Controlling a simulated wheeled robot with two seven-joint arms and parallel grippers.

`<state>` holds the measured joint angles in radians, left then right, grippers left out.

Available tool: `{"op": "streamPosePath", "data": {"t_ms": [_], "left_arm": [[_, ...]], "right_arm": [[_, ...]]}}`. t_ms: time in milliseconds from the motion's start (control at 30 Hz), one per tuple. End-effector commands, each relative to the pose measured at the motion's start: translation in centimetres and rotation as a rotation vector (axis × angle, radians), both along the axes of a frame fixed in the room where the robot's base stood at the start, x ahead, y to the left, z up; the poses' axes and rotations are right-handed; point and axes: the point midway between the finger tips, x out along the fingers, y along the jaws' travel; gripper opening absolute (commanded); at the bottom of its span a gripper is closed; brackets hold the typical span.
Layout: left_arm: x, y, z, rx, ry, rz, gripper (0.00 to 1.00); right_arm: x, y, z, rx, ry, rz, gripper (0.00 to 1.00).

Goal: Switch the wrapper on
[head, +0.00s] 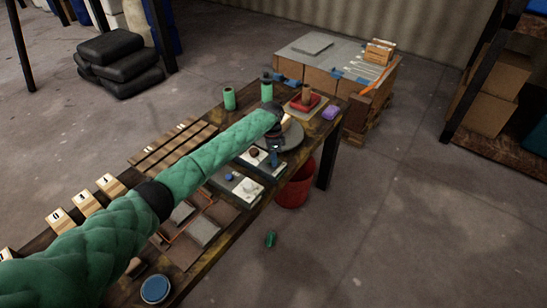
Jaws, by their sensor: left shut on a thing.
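My left arm reaches from the lower left across the bench. Its gripper (273,157) points down at the right end of the far pale control panel (262,167). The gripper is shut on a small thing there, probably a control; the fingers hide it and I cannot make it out. A brown knob (254,153) stands on the same panel, left of the fingers. A nearer pale panel (238,190) carries a blue button (229,177) and a dark knob. A grey round disc (292,139) lies just behind the gripper. I cannot tell which of these is the wrapper. My right gripper is not in view.
A green object (270,239) lies on the open floor.

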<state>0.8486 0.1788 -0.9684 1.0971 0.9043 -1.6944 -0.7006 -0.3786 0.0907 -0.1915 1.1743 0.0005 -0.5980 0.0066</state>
Motion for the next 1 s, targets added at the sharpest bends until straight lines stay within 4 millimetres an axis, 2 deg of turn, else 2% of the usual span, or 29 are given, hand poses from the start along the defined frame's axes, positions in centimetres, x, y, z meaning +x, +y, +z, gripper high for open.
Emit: {"op": "streamPosePath", "data": {"t_ms": [400, 433, 500, 533, 933, 1000], "left_arm": [[0.1, -0.1, 0.1, -0.002, -0.001, 0.006, 0.0], [0.1, -0.1, 0.1, -0.002, -0.001, 0.006, 0.21], [0.1, -0.1, 0.1, -0.002, -0.001, 0.006, 0.35], [0.0, -0.1, 0.1, -0.002, -0.001, 0.006, 0.38], [0.2, 0.0, 0.6, 0.0, -0.002, 0.006, 0.38], [0.4, 0.0, 1.3, -0.001, -0.003, 0.006, 0.38]], "right_arm": [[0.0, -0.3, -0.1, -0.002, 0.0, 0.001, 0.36], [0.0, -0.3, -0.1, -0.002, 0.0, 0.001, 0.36], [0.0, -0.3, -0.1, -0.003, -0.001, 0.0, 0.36], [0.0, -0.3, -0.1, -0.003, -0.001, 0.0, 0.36], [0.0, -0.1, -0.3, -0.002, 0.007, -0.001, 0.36], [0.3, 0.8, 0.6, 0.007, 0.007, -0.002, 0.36]]}}
